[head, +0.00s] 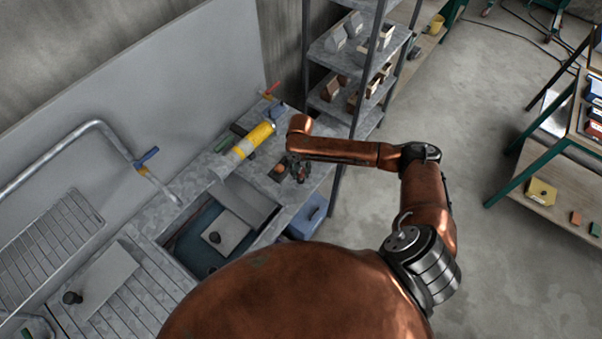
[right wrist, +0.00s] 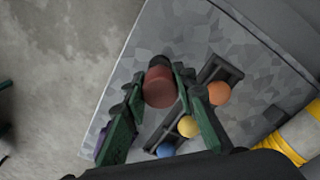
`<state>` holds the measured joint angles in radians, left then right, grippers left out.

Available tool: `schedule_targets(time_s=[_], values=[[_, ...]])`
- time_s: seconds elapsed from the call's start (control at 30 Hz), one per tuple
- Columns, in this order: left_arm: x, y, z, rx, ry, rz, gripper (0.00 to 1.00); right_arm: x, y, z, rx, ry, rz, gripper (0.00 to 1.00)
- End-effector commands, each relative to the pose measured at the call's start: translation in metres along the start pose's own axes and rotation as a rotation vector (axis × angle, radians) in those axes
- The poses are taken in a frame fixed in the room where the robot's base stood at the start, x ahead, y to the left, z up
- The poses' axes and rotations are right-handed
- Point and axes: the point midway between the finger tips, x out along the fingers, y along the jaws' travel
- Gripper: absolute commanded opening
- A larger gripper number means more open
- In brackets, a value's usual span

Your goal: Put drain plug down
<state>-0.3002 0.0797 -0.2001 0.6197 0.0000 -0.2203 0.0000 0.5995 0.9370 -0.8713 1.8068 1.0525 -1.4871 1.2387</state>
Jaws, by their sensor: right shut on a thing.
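My right gripper (head: 298,170) is over the right end of the grey counter in the head view. In the right wrist view its green fingers (right wrist: 162,100) are shut on a reddish-brown round piece with a dark end, apparently the drain plug (right wrist: 159,87). The fingers are on either side of it. Whether the plug touches the counter (right wrist: 180,40) I cannot tell. My left gripper is not in view.
A dark rack (right wrist: 226,70) beside the plug holds orange (right wrist: 219,94), yellow (right wrist: 188,126) and blue (right wrist: 166,149) balls. A yellow-banded cylinder (head: 252,140) lies behind the gripper. The sink (head: 197,250) is left of it; shelves (head: 345,60) stand behind.

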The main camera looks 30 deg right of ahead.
Motion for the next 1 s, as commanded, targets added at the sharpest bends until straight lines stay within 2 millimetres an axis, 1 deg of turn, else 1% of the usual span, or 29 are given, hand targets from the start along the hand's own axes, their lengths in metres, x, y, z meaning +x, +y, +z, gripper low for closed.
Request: schedule_targets(time_s=[0.03, 0.1, 0.43, 0.47, 0.5, 0.7, 1.0], values=[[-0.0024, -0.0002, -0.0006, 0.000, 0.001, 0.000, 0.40, 0.0058, 0.0002, -0.0001, 0.002, -0.001, 0.001, 0.00], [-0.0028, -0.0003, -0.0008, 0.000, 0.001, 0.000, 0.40, 0.0106, -0.0003, -0.0006, 0.001, 0.002, 0.000, 0.00], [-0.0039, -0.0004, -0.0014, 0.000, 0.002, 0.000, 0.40, 0.0141, -0.0001, 0.0000, 0.001, 0.000, 0.000, 0.00], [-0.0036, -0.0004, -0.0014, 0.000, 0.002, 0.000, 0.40, 0.0142, 0.0001, -0.0002, 0.001, 0.001, 0.000, 0.27], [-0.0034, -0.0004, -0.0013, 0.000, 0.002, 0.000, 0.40, 0.0143, 0.0002, -0.0002, 0.001, 0.001, 0.000, 0.29], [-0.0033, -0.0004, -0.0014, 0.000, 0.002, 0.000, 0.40, 0.0141, 0.0000, -0.0002, 0.001, 0.001, 0.000, 0.43], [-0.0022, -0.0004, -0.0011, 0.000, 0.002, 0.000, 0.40, 0.0123, -0.0002, -0.0007, 0.000, 0.002, 0.000, 0.43]])
